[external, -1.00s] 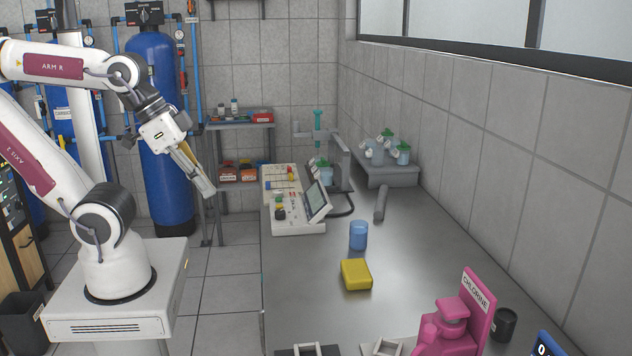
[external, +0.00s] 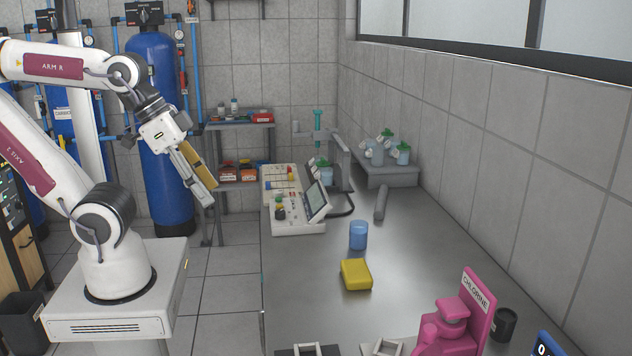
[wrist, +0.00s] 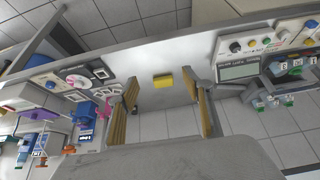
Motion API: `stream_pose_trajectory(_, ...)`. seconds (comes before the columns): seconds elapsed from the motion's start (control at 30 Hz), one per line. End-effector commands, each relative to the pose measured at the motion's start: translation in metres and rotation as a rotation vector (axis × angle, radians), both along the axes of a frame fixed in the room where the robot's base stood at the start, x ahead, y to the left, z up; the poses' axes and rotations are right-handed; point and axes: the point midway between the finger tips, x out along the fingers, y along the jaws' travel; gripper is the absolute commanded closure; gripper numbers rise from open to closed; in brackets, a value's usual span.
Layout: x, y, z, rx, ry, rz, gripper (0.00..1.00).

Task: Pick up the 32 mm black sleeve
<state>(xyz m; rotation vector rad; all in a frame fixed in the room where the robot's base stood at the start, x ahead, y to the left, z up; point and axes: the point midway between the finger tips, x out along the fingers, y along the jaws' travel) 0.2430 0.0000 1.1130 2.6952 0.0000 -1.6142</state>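A short black open-topped cylinder (external: 504,323), which looks like the black sleeve, stands upright on the bench behind the pink chlorine stand. Its size cannot be read. My gripper (external: 209,196) hangs in the air left of the bench, far from it, pointing down and right. In the wrist view my gripper (wrist: 165,108) has its two ribbed tan fingers wide apart with nothing between them. A small dark thing (wrist: 135,111) shows beside the left finger there; I cannot tell if it is the sleeve.
On the bench (external: 420,260) are a yellow block (external: 356,275), a blue cup (external: 358,235), a dark grey rod (external: 381,202), the pink chlorine stand (external: 455,325) and a control panel (external: 297,213). The bench middle is mostly clear. A tiled wall runs along the right.

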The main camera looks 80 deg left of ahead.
Motion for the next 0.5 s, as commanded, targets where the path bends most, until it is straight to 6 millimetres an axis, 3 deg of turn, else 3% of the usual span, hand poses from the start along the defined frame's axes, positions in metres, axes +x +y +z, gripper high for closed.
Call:
stream_pose_trajectory(0.33, 0.002, 0.001, 0.001, 0.002, -0.002, 0.001, 0.51)
stream_pose_trajectory(0.5, 0.014, 0.004, 0.005, 0.015, -0.017, 0.004, 0.51)
